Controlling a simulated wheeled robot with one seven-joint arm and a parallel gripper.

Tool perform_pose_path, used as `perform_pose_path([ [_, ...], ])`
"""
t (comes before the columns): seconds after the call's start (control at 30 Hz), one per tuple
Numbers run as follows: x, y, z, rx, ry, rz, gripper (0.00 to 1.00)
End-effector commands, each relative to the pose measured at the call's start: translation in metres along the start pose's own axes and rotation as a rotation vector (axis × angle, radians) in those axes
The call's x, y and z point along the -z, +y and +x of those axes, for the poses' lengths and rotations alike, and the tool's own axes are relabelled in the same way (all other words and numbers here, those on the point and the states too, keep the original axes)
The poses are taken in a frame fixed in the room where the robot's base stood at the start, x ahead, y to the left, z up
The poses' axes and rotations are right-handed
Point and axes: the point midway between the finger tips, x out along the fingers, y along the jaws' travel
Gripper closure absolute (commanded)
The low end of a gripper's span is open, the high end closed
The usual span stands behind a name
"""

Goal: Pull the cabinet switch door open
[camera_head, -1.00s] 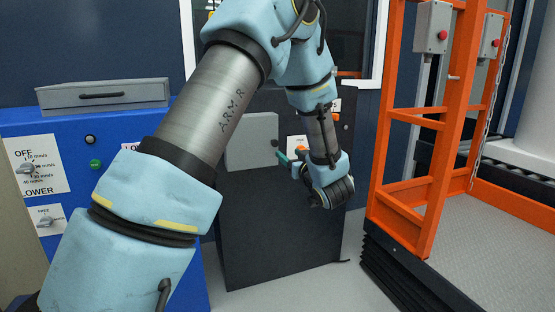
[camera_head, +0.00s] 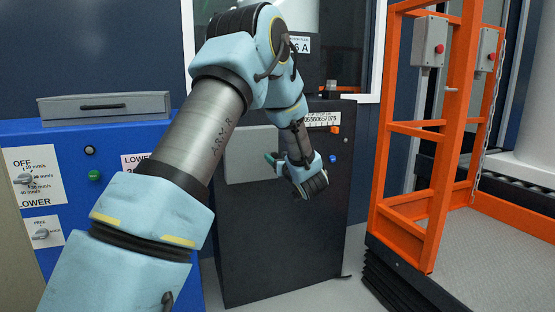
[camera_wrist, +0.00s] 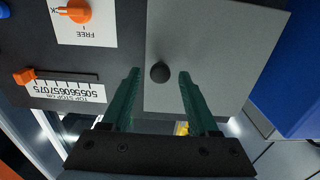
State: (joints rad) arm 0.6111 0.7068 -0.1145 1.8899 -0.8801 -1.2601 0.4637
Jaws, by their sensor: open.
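The grey switch door (camera_head: 245,162) is on the front of the dark cabinet (camera_head: 270,240) and looks shut. In the wrist view the door (camera_wrist: 215,35) fills the right of centre, turned upside down. Its round black knob (camera_wrist: 160,72) sits near the door's edge. My gripper (camera_wrist: 158,75) is open, with one teal finger on each side of the knob near the fingertips. I cannot tell whether a finger touches it. In the head view my gripper (camera_head: 271,159) is at the door's right edge, and the knob is hidden there.
An orange switch (camera_wrist: 75,11) marked FREE and an orange slider (camera_wrist: 25,76) lie beside the door. A blue console (camera_head: 110,170) with a grey box (camera_head: 103,106) on top stands left. An orange railing (camera_head: 450,150) and lift platform stand right. Bare floor shows before the cabinet.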

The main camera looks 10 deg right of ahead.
Motion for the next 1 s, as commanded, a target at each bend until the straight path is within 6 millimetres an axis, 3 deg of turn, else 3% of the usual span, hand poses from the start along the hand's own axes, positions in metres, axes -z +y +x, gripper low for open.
perform_pose_path([
  [0.1,-0.0001,0.0,-0.0002,0.0,0.0,0.0,0.42],
  [0.63,-0.0003,-0.0001,-0.0004,0.0,0.0,0.0,1.0],
  [1.0,-0.0003,-0.0001,-0.0004,0.0,-0.001,0.0,1.0],
])
